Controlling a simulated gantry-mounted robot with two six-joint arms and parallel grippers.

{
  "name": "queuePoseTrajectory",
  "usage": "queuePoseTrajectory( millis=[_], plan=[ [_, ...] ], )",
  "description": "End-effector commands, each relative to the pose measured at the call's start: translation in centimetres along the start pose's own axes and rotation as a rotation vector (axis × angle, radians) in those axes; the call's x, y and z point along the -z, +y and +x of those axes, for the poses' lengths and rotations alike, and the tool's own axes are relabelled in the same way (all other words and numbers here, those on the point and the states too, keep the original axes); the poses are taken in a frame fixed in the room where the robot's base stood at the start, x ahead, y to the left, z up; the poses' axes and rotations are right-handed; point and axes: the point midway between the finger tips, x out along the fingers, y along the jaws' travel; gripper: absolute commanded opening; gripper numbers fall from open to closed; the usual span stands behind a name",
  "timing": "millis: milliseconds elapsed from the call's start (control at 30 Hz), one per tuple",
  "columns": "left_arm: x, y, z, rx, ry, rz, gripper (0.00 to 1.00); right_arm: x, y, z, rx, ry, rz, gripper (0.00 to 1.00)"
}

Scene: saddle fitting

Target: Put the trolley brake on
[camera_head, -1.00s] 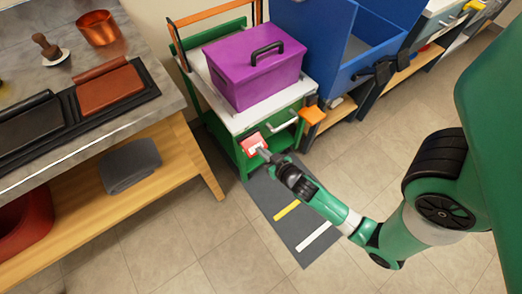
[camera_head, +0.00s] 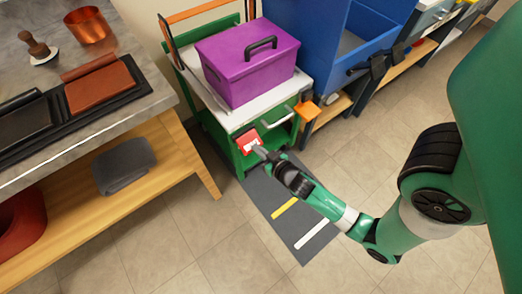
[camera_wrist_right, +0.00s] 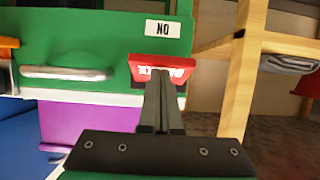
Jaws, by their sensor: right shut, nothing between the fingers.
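The trolley (camera_head: 231,119) is green with a pale top and stands near the middle of the head view. A red brake flap (camera_head: 249,140) with white lettering is on its front corner. In the upside-down right wrist view the flap (camera_wrist_right: 161,70) sits beside a white label reading "ON" (camera_wrist_right: 172,28). My right gripper (camera_head: 260,151) is shut and empty, its fingertips (camera_wrist_right: 160,78) at the flap's face. They look in contact or nearly so. The fingers hide part of the lettering. My left gripper is out of view.
A purple toolbox (camera_head: 248,64) sits on the trolley. A drawer handle (camera_head: 278,119) and an orange block (camera_head: 307,110) are near the flap. A blue cabinet (camera_head: 329,45) stands to the right, a workbench (camera_head: 165,92) to the left. A dark mat (camera_head: 272,198) lies on the floor.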

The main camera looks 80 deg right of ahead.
Motion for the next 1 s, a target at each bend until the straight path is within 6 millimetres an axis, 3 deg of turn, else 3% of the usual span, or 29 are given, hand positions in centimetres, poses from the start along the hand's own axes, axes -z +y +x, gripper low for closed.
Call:
queuePoseTrajectory(
  millis=[33, 67, 333, 400, 600, 800, 1000],
  plan=[
    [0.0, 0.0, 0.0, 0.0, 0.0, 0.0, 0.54, -1.5, 0.3, -0.1, -0.009, -0.042, -0.003, 0.0],
    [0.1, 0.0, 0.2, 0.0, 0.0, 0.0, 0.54, -1.3, 0.3, -0.3, -0.009, -0.041, -0.003, 0.0],
    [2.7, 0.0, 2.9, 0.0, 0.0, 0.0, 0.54, 3.0, 0.1, -3.5, 0.001, -0.012, -0.004, 0.0],
    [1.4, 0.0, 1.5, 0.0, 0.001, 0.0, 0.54, 0.4, 0.1, -4.6, 0.003, -0.015, -0.008, 0.0],
    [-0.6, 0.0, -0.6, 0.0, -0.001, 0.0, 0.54, -2.6, -0.1, -8.4, 0.009, -0.011, -0.013, 0.0],
    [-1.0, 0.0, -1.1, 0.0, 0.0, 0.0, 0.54, -3.3, -0.1, -10.3, 0.007, -0.009, -0.01, 0.0],
    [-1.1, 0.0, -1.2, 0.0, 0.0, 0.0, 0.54, -3.3, 0.1, -11.0, 0.001, -0.001, -0.003, 0.0]
  ],
)
